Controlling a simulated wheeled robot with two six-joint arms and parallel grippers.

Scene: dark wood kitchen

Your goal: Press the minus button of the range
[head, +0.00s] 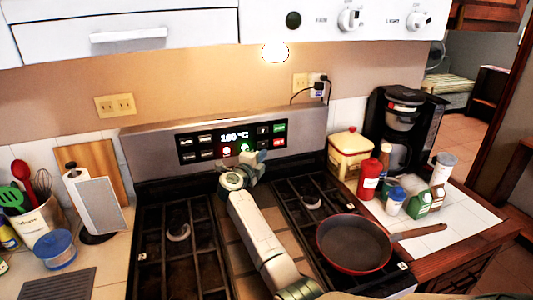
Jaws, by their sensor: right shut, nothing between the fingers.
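The range (140,165) stands against the back wall, with a grey upright panel behind its burners. A black control strip (215,157) on that panel has a lit display (234,136) that seems to read 180 °C. Small buttons sit on both sides of the display. Their marks are too small to read, so I cannot tell which is the minus button. My right gripper (254,161) is shut and empty, in front of the lower right part of the strip and covering some of it. I cannot tell whether it touches the panel. My left gripper is not in view.
A red-rimmed pan (354,245) sits on the right burners, its handle pointing right. Bottles, a yellow canister (349,155) and a coffee maker (400,120) crowd the right counter. A paper towel holder (97,205) and a utensil crock stand left. The white hood (120,30) hangs above.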

